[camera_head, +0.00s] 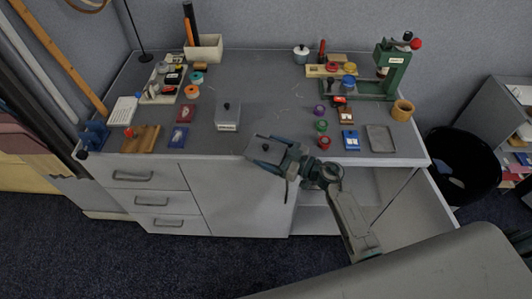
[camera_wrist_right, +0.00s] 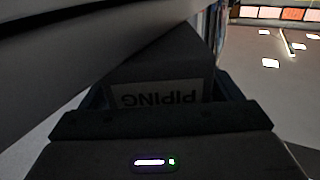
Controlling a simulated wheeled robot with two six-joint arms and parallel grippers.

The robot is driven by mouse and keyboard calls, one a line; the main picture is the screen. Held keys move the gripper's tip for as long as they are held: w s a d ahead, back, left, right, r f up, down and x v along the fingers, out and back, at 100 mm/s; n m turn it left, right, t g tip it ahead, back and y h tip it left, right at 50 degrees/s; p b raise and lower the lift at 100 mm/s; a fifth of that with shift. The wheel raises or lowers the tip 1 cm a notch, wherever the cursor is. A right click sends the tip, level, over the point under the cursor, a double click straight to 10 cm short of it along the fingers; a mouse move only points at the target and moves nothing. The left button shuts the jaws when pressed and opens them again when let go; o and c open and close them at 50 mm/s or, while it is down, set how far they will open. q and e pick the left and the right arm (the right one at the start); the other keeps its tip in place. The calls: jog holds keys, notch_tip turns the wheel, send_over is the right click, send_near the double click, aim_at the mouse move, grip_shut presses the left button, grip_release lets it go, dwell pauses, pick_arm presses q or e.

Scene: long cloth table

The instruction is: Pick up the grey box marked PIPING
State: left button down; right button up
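The grey box marked PIPING (camera_wrist_right: 155,70) is between the fingers of my right gripper in the right wrist view, its white label upside down. In the head view this grey box (camera_head: 262,146) has a dark knob on top and is in my right gripper (camera_head: 272,152), at the front edge of the table. The fingers appear closed on its sides. I cannot tell from the views how far it is above the table top. My left gripper is not in view.
A similar grey box (camera_head: 228,116) with an unreadable label stands on the grey table top (camera_head: 255,85), left of my gripper. Coloured spools (camera_head: 322,126), a blue box (camera_head: 350,139) and a tray (camera_head: 381,138) lie to the right. A green press (camera_head: 392,72) stands behind.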

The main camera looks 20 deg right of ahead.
jog(key=c, duration=0.9)
jog(key=shift+r, duration=0.1)
